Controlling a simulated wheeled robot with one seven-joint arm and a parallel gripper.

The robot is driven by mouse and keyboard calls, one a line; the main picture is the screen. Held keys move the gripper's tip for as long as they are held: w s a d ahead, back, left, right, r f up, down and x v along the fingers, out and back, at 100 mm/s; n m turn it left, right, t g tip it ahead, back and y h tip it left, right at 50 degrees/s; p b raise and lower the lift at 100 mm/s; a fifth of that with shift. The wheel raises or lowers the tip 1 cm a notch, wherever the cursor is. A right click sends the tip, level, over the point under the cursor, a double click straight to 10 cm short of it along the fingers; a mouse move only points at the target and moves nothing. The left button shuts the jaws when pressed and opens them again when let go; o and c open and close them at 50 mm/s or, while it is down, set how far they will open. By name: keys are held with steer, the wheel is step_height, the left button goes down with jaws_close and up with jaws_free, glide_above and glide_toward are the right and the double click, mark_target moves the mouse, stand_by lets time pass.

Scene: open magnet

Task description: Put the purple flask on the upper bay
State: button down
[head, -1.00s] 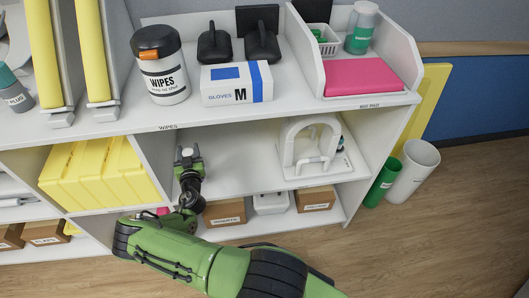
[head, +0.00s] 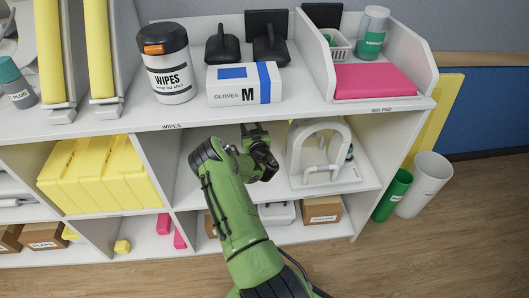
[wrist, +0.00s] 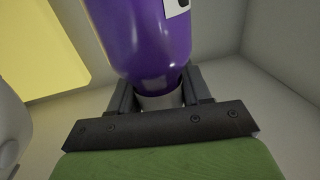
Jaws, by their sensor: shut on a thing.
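The purple flask (wrist: 150,40) fills the upper middle of the wrist view, with part of a white label at its top edge. Its grey end (wrist: 160,101) sits between the two dark fingers of my gripper (wrist: 160,88), which is shut on it. In the head view my gripper (head: 254,131) is inside the middle bay (head: 186,175) of the shelf unit, just under the top board. The flask cannot be made out in the head view.
A white arch-shaped stand (head: 322,150) stands right of my gripper in the same bay. Yellow blocks (head: 98,175) fill the bay to the left. Wipes (head: 170,65) and a glove box (head: 244,84) stand on top. Boxes (head: 322,211) sit in the bay below.

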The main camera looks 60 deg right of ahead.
step_height(320, 180, down, 8)
steer(key=b, duration=0.2)
steer(key=shift+r+b, duration=0.2)
steer(key=shift+b, duration=0.15)
steer(key=shift+r, duration=0.1)
steer(key=c, duration=0.5)
jaws_free()
steer(key=shift+s+a, duration=0.1)
steer(key=shift+s, duration=0.2)
steer(key=p+v, duration=0.2)
steer(key=v, duration=0.9)
steer(key=shift+a, duration=0.2)
steer(key=shift+s, duration=0.15)
